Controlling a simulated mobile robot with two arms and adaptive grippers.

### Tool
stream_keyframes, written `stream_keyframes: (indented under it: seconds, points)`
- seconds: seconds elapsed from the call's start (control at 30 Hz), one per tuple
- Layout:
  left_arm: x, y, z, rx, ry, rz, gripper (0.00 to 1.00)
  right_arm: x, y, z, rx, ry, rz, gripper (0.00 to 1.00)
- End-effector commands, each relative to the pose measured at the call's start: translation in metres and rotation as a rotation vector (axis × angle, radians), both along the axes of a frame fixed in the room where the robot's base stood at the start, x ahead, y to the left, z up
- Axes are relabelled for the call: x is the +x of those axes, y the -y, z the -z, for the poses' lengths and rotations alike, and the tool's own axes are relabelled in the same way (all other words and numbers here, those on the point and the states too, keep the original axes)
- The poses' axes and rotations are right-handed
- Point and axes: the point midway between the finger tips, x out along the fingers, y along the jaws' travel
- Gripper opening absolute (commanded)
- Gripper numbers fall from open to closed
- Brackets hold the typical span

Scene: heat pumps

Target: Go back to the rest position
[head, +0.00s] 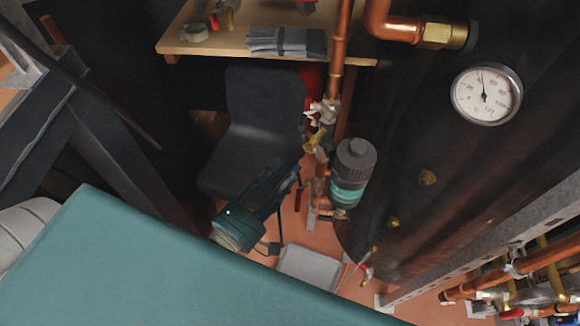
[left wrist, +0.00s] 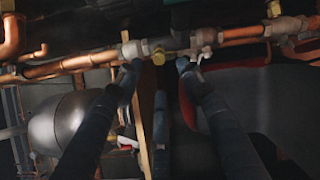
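My left gripper (head: 284,176) is low in the middle of the head view, in front of the dark chair and left of the copper pipework. In the left wrist view its dark fingers (left wrist: 159,66) are spread apart, with nothing visible held between them. A horizontal pipe with valves (left wrist: 158,48) crosses behind the fingertips; I cannot tell how far away it is. My right gripper is in neither view.
A vertical copper pipe (head: 338,52) and a grey-and-teal canister (head: 349,174) stand right of the gripper. A dark tank with a gauge (head: 486,94) fills the right. A wooden shelf (head: 205,46) holds gloves (head: 287,41). The dark chair (head: 262,110) stands below it.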

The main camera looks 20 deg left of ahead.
Motion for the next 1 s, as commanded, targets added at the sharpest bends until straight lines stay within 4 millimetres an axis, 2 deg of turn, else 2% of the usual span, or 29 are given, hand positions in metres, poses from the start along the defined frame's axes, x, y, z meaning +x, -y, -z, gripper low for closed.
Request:
stream_keyframes:
  seconds: [0.47, 0.57, 0.67, 0.77, 0.8, 0.87, 0.9, 0.97, 1.0]
  points:
    - [0.000, 0.000, 0.000, 0.001, 0.000, 0.000, 0.38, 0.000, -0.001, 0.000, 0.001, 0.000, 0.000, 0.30]
    - [0.001, -0.001, 0.010, 0.039, -0.006, 0.001, 0.38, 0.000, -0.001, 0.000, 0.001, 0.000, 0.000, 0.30]
    - [0.003, -0.005, 0.044, 0.166, -0.029, 0.009, 0.38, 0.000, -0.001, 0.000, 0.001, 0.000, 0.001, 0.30]
    - [0.001, -0.014, 0.106, 0.394, -0.081, 0.038, 0.38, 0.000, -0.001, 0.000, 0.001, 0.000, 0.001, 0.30]
    - [-0.002, -0.018, 0.136, 0.500, -0.110, 0.058, 0.38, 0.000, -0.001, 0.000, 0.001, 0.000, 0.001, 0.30]
    - [-0.010, -0.026, 0.181, 0.657, -0.155, 0.099, 0.38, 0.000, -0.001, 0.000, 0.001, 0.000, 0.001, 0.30]
    - [-0.017, -0.031, 0.211, 0.758, -0.188, 0.133, 0.38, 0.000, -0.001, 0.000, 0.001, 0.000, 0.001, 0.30]
    - [-0.031, -0.039, 0.254, 0.899, -0.241, 0.191, 0.38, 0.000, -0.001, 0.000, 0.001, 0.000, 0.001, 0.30]
    - [-0.043, -0.043, 0.282, 0.988, -0.276, 0.237, 0.38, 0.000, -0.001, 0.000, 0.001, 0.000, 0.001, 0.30]
